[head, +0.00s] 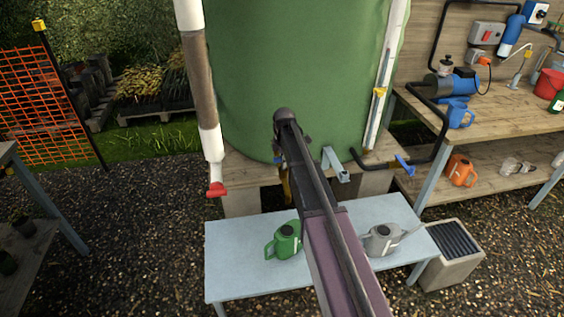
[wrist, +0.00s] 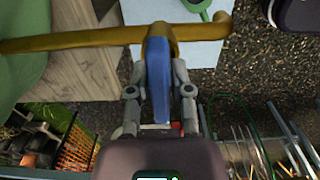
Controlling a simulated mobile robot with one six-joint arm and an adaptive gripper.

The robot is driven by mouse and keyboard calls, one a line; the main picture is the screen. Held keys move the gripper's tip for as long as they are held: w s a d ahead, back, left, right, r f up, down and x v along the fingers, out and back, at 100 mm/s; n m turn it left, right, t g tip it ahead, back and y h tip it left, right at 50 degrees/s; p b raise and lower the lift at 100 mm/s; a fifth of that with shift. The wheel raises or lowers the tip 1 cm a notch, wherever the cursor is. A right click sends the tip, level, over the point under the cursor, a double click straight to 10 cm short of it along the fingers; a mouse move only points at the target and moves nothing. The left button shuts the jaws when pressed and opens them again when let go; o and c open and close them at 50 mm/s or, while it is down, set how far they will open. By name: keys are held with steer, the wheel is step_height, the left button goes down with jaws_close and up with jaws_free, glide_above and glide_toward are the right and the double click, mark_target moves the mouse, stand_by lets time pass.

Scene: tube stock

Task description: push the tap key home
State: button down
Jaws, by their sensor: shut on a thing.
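The tap (wrist: 75,41) is a brass pipe running across the upper wrist view, out from the green tank wall on the left. Its blue key (wrist: 159,75) stands across the pipe and reaches down between the fingers of my gripper (wrist: 158,95). The fingers lie on either side of the key and are shut on it. In the head view my arm covers most of the tap; a small brass part (head: 286,187) shows below the green tank (head: 290,90), beside my arm. The gripper's fingers cannot be made out there.
A pale blue bench (head: 240,225) stands below, with a green watering can (head: 284,241) and a grey one (head: 380,240). A pipe with a red end (head: 217,189) is to the left. A black pipe with a blue lever (head: 404,164) and a wooden workbench (head: 420,115) are to the right.

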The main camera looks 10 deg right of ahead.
steer(key=shift+c, duration=2.2)
jaws_free()
